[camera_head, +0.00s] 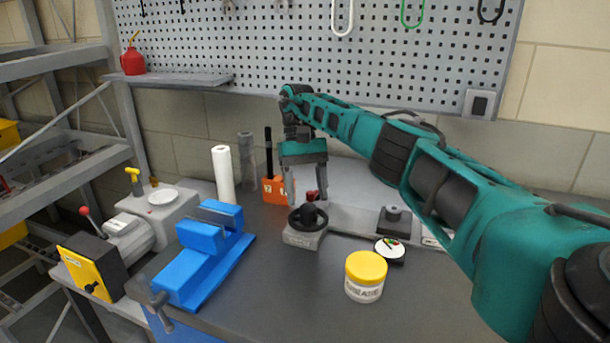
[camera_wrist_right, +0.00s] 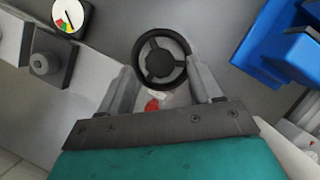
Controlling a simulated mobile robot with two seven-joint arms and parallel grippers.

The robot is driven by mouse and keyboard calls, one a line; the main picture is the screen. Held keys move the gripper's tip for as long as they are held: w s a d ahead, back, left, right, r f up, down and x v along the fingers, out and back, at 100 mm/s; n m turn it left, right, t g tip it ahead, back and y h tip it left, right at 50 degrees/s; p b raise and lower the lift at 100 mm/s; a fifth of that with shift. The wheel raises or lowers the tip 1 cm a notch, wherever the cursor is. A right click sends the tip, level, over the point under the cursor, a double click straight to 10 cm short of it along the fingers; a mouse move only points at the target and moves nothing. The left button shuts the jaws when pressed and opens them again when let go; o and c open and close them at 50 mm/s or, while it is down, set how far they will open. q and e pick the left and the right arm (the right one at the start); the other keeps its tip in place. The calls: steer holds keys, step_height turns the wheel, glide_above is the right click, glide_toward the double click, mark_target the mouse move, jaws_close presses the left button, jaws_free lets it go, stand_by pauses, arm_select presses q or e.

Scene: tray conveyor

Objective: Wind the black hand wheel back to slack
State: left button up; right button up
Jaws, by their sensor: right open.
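The black hand wheel (camera_head: 308,220) lies flat on a grey block on the workbench, near the middle of the head view. It also shows in the right wrist view (camera_wrist_right: 161,58), with a thick rim, spokes and a round hub. My right gripper (camera_head: 306,198) hangs pointing down just above and behind the wheel. In the wrist view its two fingers (camera_wrist_right: 162,88) are apart, on either side of the wheel's near part, with nothing held. I cannot tell whether the fingers touch the rim. A small red knob (camera_wrist_right: 152,105) shows between the fingers. My left gripper is not in view.
A blue vise (camera_head: 205,250) stands left of the wheel. A yellow-lidded jar (camera_head: 366,275) stands in front right, near a round dial gauge (camera_head: 390,250). A grey knob on a dark block (camera_head: 394,217) sits right. An orange box (camera_head: 273,190) and white roll (camera_head: 223,175) stand behind.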

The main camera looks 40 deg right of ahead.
steer(key=p+v, duration=0.1)
steer(key=v, duration=0.2)
steer(key=shift+r+p, duration=0.3)
steer(key=shift+p, duration=0.05)
steer(key=shift+w+d+r+p, duration=0.1)
steer(key=shift+w+r+p, duration=0.2)
steer(key=shift+r, duration=0.35)
steer(key=shift+s, duration=0.1)
